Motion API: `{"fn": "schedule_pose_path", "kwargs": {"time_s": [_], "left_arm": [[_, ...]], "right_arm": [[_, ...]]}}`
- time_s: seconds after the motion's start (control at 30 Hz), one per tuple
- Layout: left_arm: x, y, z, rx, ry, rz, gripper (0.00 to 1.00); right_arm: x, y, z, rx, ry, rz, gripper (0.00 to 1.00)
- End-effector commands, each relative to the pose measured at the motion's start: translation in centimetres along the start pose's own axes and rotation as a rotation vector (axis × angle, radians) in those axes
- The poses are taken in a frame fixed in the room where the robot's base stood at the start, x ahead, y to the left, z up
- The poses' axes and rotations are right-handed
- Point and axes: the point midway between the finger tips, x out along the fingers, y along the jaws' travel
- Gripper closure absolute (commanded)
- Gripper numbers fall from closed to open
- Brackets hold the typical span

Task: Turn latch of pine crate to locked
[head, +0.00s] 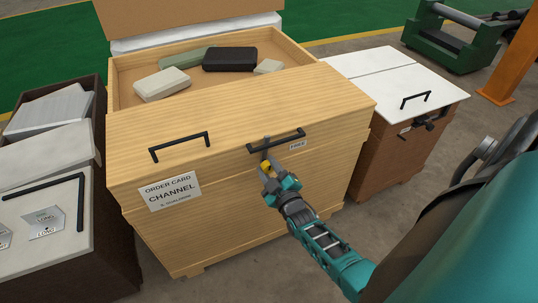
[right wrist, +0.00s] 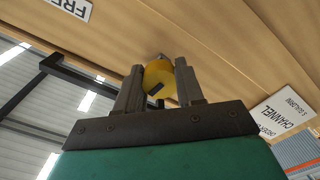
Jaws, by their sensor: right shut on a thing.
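The pine crate (head: 240,105) stands in the middle of the head view with its top open. Its front bears two black bar handles and a "FREE" label (head: 297,145) near the right handle. The latch (head: 267,163), a yellow round knob with a dark mark, sits on the front below the right handle. My right gripper (head: 268,172) is shut on this latch knob (right wrist: 158,78), one finger on each side in the right wrist view. The gripper partly hides the latch in the head view. My left gripper is not in view.
Several light and dark blocks lie inside the crate. An "ORDER CARD CHANNEL" label (head: 169,191) is on its front left. A brown crate with a white top (head: 385,75) stands close on the right, another bin (head: 45,220) on the left. Grey floor is free in front.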

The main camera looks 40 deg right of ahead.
Motion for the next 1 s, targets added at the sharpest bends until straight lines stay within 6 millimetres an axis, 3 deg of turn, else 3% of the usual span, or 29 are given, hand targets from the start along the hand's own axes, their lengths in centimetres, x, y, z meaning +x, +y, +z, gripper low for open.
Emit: {"fn": "schedule_pose_path", "kwargs": {"time_s": [0.4, 0.9, 0.93, 1.0], "left_arm": [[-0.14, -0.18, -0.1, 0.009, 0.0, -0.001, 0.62], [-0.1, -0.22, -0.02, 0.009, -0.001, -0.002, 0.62], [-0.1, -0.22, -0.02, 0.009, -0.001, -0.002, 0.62], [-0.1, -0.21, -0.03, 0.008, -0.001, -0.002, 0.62]], "right_arm": [[-0.06, -0.05, 0.04, -0.163, -0.001, -0.001, 1.0], [-0.06, -0.06, 0.05, -0.182, 0.0, -0.001, 1.0], [-0.06, -0.06, 0.05, -0.182, 0.0, -0.001, 0.61], [-0.05, -0.05, 0.05, -0.181, -0.001, -0.001, 0.54]]}}
